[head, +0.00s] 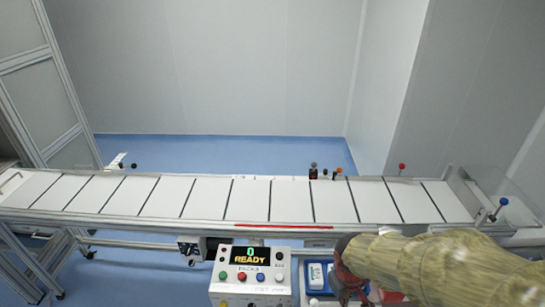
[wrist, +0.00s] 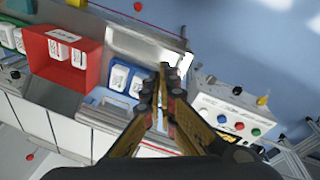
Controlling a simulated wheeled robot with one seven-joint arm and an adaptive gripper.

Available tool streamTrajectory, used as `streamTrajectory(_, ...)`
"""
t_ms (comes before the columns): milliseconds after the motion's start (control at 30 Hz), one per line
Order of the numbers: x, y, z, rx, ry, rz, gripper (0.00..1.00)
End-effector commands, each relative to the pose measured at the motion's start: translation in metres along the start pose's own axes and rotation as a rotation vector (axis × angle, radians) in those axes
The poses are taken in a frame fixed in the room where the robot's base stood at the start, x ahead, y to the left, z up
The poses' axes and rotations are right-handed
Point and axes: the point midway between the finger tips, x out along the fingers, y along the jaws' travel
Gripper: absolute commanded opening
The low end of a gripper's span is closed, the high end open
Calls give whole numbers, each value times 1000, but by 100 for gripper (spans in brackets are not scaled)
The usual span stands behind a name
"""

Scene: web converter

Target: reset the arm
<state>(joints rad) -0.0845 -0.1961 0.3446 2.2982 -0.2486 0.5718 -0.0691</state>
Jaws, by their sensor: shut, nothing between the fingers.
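My arm (head: 440,262) reaches in from the lower right of the head view, in front of the near edge of the conveyor. In the wrist view, my gripper (wrist: 168,88) points up the picture with its two dark fingers together, shut and empty. The fingertips appear over the area between the blue tray (wrist: 133,67) and the control box (wrist: 225,120). In the head view, the arm's own bulk makes the fingers hard to make out.
The conveyor (head: 290,200) with white panels runs across the head view. The control box (head: 250,277), reading READY, stands before it. A blue tray (head: 306,277) with white packs sits beside my arm. The wrist view shows a red bin (wrist: 88,75) with white packs. Blue floor lies behind.

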Motion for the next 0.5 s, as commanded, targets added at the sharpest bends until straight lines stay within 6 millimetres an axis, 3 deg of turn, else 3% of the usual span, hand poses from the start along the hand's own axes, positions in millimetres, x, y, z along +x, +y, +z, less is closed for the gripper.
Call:
streamTrajectory(100,-49,-4,28,144,4,-27,0)
streamTrajectory(300,-116,-18,64,304,84,-84,0)
streamTrajectory(500,-167,-16,72,362,266,-82,0)
